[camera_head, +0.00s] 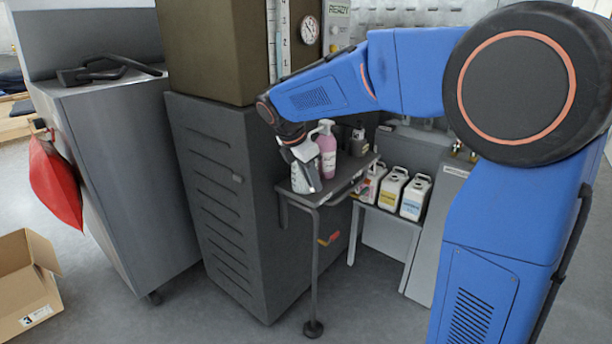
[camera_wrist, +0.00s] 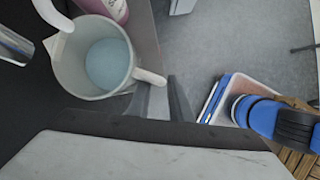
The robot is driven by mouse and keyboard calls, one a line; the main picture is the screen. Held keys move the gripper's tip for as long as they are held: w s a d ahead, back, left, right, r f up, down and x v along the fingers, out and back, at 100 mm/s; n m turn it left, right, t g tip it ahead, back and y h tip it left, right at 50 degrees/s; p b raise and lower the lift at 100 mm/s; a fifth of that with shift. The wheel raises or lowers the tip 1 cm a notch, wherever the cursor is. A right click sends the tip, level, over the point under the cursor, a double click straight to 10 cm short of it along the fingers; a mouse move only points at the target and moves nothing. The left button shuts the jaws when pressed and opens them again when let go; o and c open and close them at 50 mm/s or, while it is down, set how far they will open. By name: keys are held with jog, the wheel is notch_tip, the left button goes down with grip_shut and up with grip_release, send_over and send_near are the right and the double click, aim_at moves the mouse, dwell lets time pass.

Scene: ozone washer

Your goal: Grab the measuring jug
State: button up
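The measuring jug (camera_wrist: 100,62) is a white, round, open vessel with pale bluish contents, upright on the dark shelf at upper left in the wrist view. Its white handle-like projection (camera_wrist: 150,77) points toward my gripper (camera_wrist: 160,82). My two dark fingers are apart, with their tips right at this projection; whether they touch it is unclear. In the head view the jug (camera_head: 304,172) stands on the small shelf (camera_head: 322,193), just under my gripper (camera_head: 290,145), which partly hides it.
A pink bottle (camera_head: 327,146) stands close behind the jug. A metallic cylinder (camera_wrist: 14,45) lies left of it in the wrist view. Dark cabinet (camera_head: 225,200) borders the shelf at left. White canisters (camera_head: 393,188) stand on a lower bench at right. An open cardboard box (camera_head: 27,280) is on the floor.

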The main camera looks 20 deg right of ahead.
grip_shut()
jog(key=shift+r, duration=0.2)
